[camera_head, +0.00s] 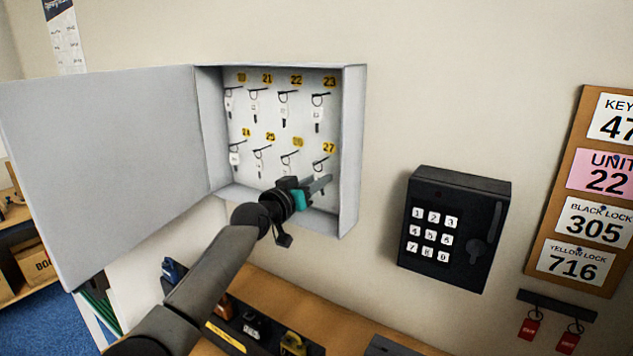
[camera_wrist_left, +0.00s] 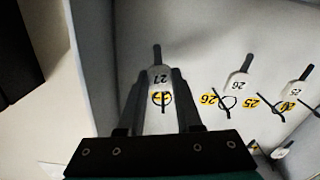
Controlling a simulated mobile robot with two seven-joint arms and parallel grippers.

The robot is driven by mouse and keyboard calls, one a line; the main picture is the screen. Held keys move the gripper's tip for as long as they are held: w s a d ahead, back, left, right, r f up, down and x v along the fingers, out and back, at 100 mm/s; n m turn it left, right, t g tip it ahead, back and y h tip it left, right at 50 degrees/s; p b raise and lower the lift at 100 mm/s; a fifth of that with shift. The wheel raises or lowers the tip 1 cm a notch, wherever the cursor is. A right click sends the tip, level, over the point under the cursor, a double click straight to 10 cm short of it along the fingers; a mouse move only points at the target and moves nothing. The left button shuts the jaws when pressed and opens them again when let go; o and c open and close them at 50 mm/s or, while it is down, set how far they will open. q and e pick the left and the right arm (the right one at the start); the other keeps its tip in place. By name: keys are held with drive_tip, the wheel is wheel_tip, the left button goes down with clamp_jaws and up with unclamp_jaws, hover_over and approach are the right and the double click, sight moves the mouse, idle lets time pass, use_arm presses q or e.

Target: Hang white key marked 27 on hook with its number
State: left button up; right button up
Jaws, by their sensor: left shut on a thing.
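The white key marked 27 (camera_wrist_left: 158,76) is between the fingers of my left gripper (camera_head: 325,184), which is shut on its tag; the gripper also shows in the left wrist view (camera_wrist_left: 160,82). The key's dark shaft points away from the label. In the wrist view, upside down, its ring lies across the yellow 27 label (camera_wrist_left: 162,96). In the head view this label (camera_head: 330,147) is at the lower right of the cabinet's back panel, just above the gripper. I cannot tell whether the ring is around the hook. My right gripper is not in view.
The grey key cabinet (camera_head: 352,150) stands open, its door (camera_head: 105,165) swung left. Other white keys hang in two rows; key 26 (camera_wrist_left: 238,84) is beside key 27. The cabinet's right wall is close to my gripper. A black keypad box (camera_head: 458,228) is on the wall to the right.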

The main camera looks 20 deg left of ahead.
use_arm(q)
drive_tip(key=o, duration=1.1)
drive_tip(key=shift+c, duration=0.2)
drive_tip(key=s+a+b, duration=0.1)
drive_tip(key=s+a, duration=0.1)
drive_tip(key=s, duration=1.3)
drive_tip(key=shift+s, duration=0.15)
